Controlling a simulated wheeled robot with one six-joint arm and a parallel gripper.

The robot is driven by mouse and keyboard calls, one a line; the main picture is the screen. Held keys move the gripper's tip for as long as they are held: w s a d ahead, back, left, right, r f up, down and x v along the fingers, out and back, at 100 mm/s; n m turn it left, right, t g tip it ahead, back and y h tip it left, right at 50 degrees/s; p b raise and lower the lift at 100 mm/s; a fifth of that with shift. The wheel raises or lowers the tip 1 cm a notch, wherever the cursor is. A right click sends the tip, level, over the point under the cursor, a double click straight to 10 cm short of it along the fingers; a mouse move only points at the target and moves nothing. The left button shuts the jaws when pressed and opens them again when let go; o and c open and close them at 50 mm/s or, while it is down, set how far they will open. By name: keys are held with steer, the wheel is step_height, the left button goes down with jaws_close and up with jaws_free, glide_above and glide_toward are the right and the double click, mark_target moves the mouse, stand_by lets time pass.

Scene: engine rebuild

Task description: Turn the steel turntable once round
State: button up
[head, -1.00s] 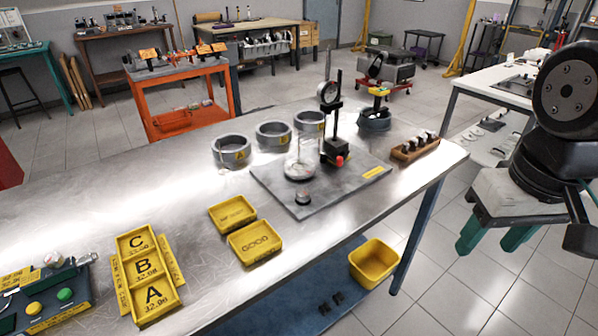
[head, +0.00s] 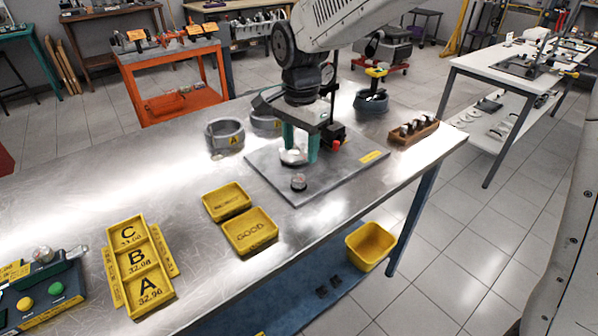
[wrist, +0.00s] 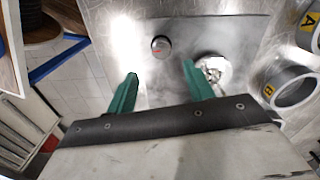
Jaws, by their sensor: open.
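The steel turntable (head: 293,158) is a shiny round disc on the grey plate (head: 345,180). In the wrist view the turntable (wrist: 217,76) shows beside and partly behind my right-hand finger. My gripper (head: 300,145) has two green fingers pointing down just above the turntable, parted with nothing seen between them. In the wrist view my gripper (wrist: 160,74) is open too. I cannot tell whether a finger touches the disc. A small round metal piece with a red mark (wrist: 161,46) stands on the plate apart from the fingers. The clear glass cylinder is not made out now.
The dial gauge stand with a red knob (head: 337,146) is close to the right of my fingers, partly hidden. Grey rings marked A (head: 225,135) stand behind left. A wooden rack (head: 413,132) is at right, yellow trays (head: 250,231) in front.

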mark_target(299, 178)
steer(key=shift+w+a+f, duration=0.1)
steer(key=shift+a+f, duration=0.05)
steer(key=shift+f, duration=0.3)
step_height(299, 178, down, 7)
steer(key=shift+c, duration=0.2)
steer(key=c, duration=0.9)
